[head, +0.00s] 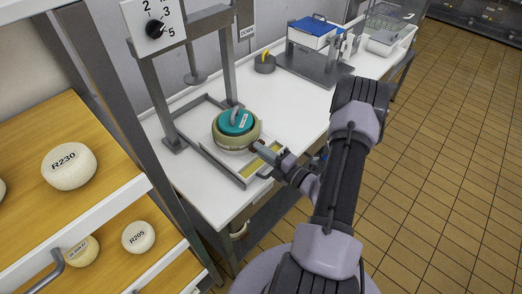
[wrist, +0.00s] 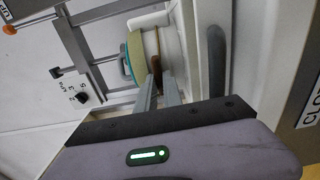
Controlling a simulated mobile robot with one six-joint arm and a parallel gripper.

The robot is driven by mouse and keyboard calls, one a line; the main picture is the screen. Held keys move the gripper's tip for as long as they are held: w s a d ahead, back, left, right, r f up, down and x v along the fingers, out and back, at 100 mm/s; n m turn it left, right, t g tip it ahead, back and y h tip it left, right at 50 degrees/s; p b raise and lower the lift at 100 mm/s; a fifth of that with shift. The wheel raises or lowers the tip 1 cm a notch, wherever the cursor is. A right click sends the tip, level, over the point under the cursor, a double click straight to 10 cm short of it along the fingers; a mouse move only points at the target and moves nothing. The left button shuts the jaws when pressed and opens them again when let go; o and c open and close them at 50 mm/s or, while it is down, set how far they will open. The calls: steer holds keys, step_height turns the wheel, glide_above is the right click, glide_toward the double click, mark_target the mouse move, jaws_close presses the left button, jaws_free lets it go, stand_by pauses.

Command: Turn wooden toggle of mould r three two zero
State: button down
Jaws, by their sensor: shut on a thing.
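The mould (head: 228,147) is a round beige tub with a teal lid (head: 237,121) that has a grey handle and a small label I cannot read. It stands on the press tray. My gripper (head: 260,148) reaches it from the lower right, at its side. In the wrist view my gripper (wrist: 158,85) has its two fingers closed around the small brown wooden toggle (wrist: 157,66) on the side of the mould (wrist: 137,50). The fingers hide part of the toggle, and its exact angle is hard to tell.
A grey press frame (head: 158,100) with a dial stands over the mould on the white table (head: 290,110). Shelves with cheeses, including R230 (head: 69,166) and R205 (head: 138,237), are at the left. A blue-topped box (head: 314,32) stands farther back. Tiled floor at right is clear.

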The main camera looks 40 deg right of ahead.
steer(key=c, duration=1.5)
jaws_free()
steer(key=shift+s, duration=0.1)
steer(key=s+p, duration=0.1)
steer(key=s, duration=0.4)
steer(key=s+d, duration=0.1)
steer(key=s, duration=0.5)
steer(key=s+p, duration=0.1)
steer(key=s, duration=0.5)
steer(key=shift+s+d+p, duration=0.1)
steer(key=shift+d+p, duration=0.1)
steer(key=shift+p, duration=0.15)
